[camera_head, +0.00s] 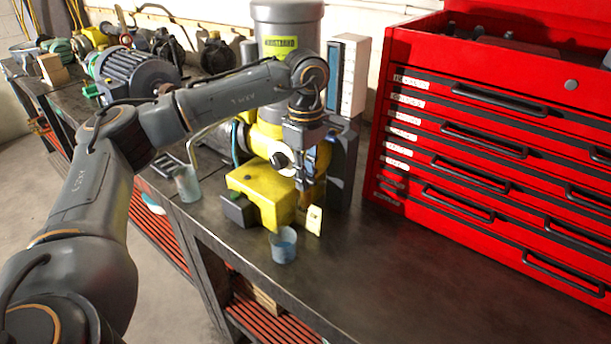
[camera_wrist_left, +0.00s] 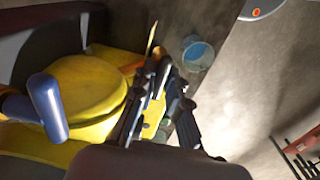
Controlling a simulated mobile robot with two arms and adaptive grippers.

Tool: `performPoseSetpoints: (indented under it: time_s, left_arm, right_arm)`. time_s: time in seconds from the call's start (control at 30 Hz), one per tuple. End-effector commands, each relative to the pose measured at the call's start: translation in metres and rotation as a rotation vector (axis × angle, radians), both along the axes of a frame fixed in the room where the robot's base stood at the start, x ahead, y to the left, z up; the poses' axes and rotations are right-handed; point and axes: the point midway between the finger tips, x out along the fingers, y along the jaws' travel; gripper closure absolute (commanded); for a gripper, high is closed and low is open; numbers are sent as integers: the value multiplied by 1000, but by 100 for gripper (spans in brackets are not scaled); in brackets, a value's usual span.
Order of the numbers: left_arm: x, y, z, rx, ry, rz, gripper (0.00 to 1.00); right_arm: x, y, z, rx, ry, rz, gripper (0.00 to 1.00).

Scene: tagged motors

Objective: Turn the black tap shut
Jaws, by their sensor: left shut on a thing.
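My left gripper (camera_head: 301,184) reaches down from above beside the yellow machine (camera_head: 262,190). It is shut on a small dark part, which I take to be the black tap; the fingers mostly hide it. In the left wrist view, the gripper's fingers (camera_wrist_left: 162,82) close around this dark part beside the yellow body (camera_wrist_left: 85,95). A brownish piece shows just below the fingers in the head view. How far the tap is turned cannot be told. My right gripper is not in view.
A clear container (camera_head: 187,184) stands to the left. The red tool chest (camera_head: 480,150) fills the right. The front right bench top (camera_head: 400,270) is clear.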

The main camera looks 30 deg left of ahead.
Motion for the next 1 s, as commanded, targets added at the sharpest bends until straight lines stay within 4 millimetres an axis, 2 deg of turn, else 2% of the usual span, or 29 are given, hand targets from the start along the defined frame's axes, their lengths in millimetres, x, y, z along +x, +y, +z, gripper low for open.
performPoseSetpoints:
  time_s: [0.23, 0.27, 0.37, 0.73, 0.87, 1.0]
  left_arm:
    - [0, 0, 1, 0, -2, -4, 100]
    - [0, 0, 1, 0, -2, -4, 82]
    - [0, 0, 1, 0, -2, -3, 64]
    - [0, 0, 5, 0, -2, -2, 64]
    - [1, -1, 23, -1, -5, -2, 64]
    - [1, -1, 53, -1, -5, -3, 64]
  right_arm:
    - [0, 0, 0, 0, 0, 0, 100]
    - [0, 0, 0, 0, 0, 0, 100]
    - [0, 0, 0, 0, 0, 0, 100]
    - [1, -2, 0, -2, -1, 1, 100]
    - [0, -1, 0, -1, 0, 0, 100]
    - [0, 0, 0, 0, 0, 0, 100]
